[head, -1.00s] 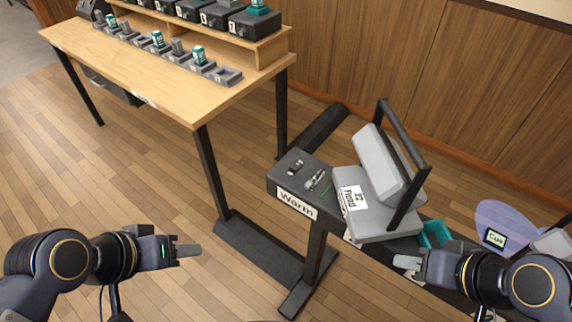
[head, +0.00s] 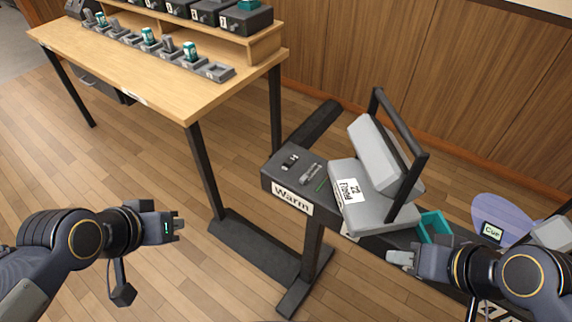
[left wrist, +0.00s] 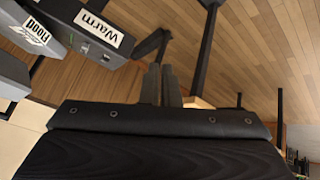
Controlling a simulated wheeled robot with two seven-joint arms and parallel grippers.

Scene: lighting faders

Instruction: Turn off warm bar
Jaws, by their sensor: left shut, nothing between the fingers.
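The dark box labelled "Warm" (head: 292,200) stands on the low stand at centre right. On its top are a small dark switch (head: 289,162), a grey lever-like part (head: 311,174) and a thin green strip (head: 321,184). The exact switch position is too small to tell. The Warm label also shows at the upper left of the left wrist view (left wrist: 99,27). My left gripper (head: 180,226) is shut and empty, well left of the box and apart from it. My right gripper (head: 398,257) is in front of the stand, right of the box; its finger gap is unclear.
A grey flood lamp (head: 375,185) with a black handle stands right beside the Warm box. A teal open bin (head: 436,227) and a "Cue" sign (head: 492,232) are further right. A wooden desk (head: 150,90) with several devices stands back left.

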